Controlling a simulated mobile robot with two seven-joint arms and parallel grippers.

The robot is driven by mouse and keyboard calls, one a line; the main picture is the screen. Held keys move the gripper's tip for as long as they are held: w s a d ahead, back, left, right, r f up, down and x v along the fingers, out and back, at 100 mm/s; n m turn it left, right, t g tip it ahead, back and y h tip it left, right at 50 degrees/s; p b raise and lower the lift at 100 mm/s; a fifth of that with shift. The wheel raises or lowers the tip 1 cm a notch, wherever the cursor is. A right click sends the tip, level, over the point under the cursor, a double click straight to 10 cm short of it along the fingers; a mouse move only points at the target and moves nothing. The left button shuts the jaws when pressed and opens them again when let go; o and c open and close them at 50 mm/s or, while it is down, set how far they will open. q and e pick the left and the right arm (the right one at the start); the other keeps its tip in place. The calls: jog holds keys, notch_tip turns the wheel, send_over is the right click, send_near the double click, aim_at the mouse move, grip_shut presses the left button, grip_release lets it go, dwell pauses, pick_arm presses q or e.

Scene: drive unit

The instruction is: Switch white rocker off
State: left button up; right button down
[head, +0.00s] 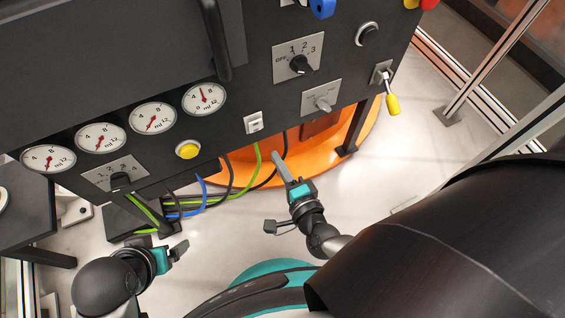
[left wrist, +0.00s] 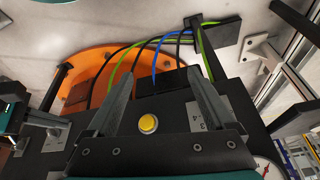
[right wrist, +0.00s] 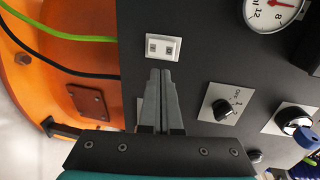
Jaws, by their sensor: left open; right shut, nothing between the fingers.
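The white rocker (head: 254,122) is a small white switch on the lower edge of the dark panel in the head view. It also shows in the right wrist view (right wrist: 163,48), just beyond my fingertips, with two small dark marks on its face. My right gripper (head: 278,157) is shut and empty, its tips pointing up at the panel just below and right of the rocker. In the right wrist view the closed fingers (right wrist: 160,72) appear close to the rocker; I cannot tell whether they touch. My left gripper (head: 181,247) is open and empty at the lower left, away from the rocker.
A yellow button (head: 187,150) and several round gauges (head: 153,117) are left of the rocker. Selector knobs (head: 299,63) and a yellow-tipped lever (head: 392,103) are to the right. Cables (head: 203,190) hang below the panel above an orange base (head: 350,140).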

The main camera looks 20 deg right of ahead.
jog(key=b, duration=0.2)
send_near(258, 124)
jog(key=w+f, duration=0.2)
jog(key=w, duration=0.3)
jog(key=shift+w+a+r, duration=0.2)
jog(key=shift+w+r, duration=0.1)
jog(key=shift+r, duration=0.05)
pick_arm(q)
jog(key=shift+w+d+r+t+h, duration=0.5)
jog(key=shift+w+d+r+t, duration=0.5)
jog(key=shift+d+t, duration=0.1)
pick_arm(e)
jog(key=shift+w+r, duration=0.1)
jog(key=shift+w, duration=0.3)
